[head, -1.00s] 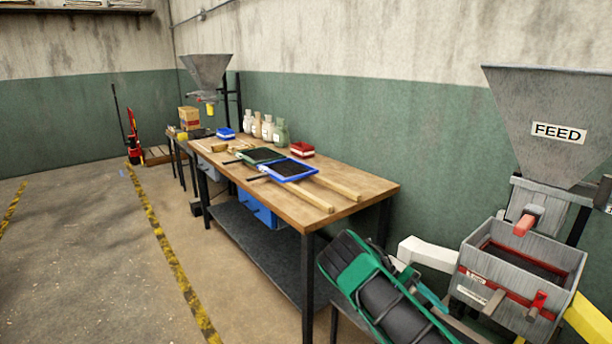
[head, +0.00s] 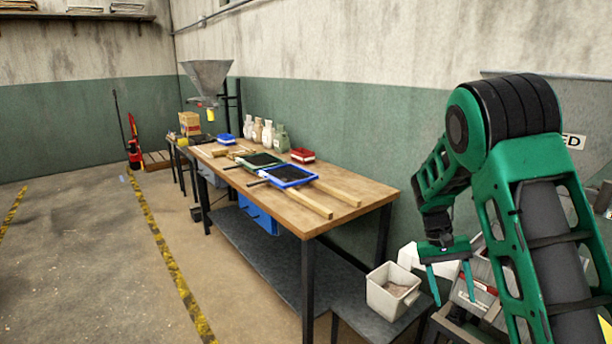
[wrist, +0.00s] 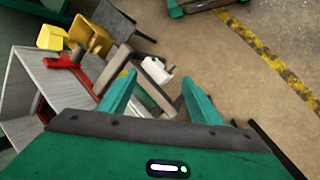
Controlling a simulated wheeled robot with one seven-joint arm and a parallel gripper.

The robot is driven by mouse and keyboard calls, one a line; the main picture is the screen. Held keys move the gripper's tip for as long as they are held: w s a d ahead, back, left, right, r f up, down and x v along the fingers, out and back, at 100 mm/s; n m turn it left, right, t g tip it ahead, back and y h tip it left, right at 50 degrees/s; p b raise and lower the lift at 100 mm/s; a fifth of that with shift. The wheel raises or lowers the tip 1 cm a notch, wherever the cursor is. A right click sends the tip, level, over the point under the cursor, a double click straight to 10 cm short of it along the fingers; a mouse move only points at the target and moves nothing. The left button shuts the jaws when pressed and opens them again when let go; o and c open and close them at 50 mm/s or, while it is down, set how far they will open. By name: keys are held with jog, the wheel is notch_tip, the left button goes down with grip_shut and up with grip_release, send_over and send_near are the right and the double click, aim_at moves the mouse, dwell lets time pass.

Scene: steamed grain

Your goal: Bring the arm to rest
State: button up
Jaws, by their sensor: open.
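My arm is green and black and stands raised at the right of the head view, with its forearm bent down. My gripper (head: 454,302) hangs at its end with the teal fingers pointing down. It is open, with nothing between the fingers. It is right of a light grey bin (head: 385,301) holding some grain, apart from it as far as I can tell. In the wrist view my gripper (wrist: 158,77) shows both fingers spread, with a small white object beyond them.
The low dark stand (head: 350,305) carries the bin. The FEED hopper (head: 574,142) and its grey box are largely hidden behind my arm. A wooden workbench (head: 375,193) with blue-framed sieve (head: 289,174) stands left. The floor (head: 85,250) at left is clear.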

jog(key=s+a+r+n+t+y, duration=0.2)
jog(key=s+a+r+t, duration=0.25)
jog(key=s+r, duration=0.3)
jog(key=s+a+r+n+t+y, duration=0.1)
jog(key=s+a+r+n+t, duration=0.1)
jog(key=s+a+r+t, duration=0.45)
jog(key=s+d+m+g, duration=0.3)
jog(key=s+d, duration=0.3)
jog(key=s, duration=0.3)
jog(key=s+d+f+m+g, duration=0.1)
jog(key=s+d+m+g, duration=0.2)
jog(key=s+d, duration=0.4)
jog(key=s+g, duration=0.1)
jog(key=s, duration=0.1)
jog(key=shift+s+m, duration=0.3)
jog(key=shift+d, duration=0.1)
